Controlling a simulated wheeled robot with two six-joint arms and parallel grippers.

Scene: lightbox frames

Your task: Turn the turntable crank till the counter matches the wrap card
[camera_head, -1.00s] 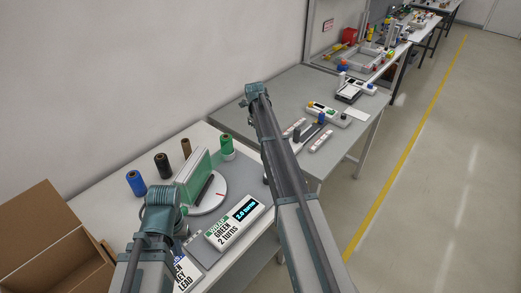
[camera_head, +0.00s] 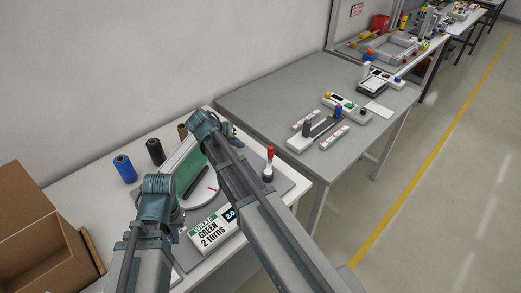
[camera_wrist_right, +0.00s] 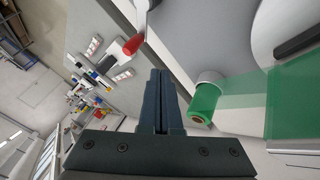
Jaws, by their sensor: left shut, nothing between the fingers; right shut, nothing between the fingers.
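The turntable's white disc (camera_head: 203,193) carries a box wrapped in green film (camera_head: 183,165), partly hidden by my arms. The crank's red grip (camera_head: 269,152) stands upright at the right of the unit; it also shows in the right wrist view (camera_wrist_right: 133,45). The wrap card (camera_head: 210,232) reads "WRAP GREEN 2 turns". The counter (camera_head: 230,214) shows "2.0", its right side hidden by my right arm. My right gripper (camera_wrist_right: 160,75) is shut and empty, apart from the red grip. A green film roll (camera_wrist_right: 205,103) is to its right. My left gripper's fingers are hidden behind its arm.
A blue spool (camera_head: 125,168), a black spool (camera_head: 155,151) and a brown one (camera_head: 182,132) stand at the back of the white table. An open cardboard box (camera_head: 45,245) is at the left. A grey table (camera_head: 270,100) with devices adjoins at the right.

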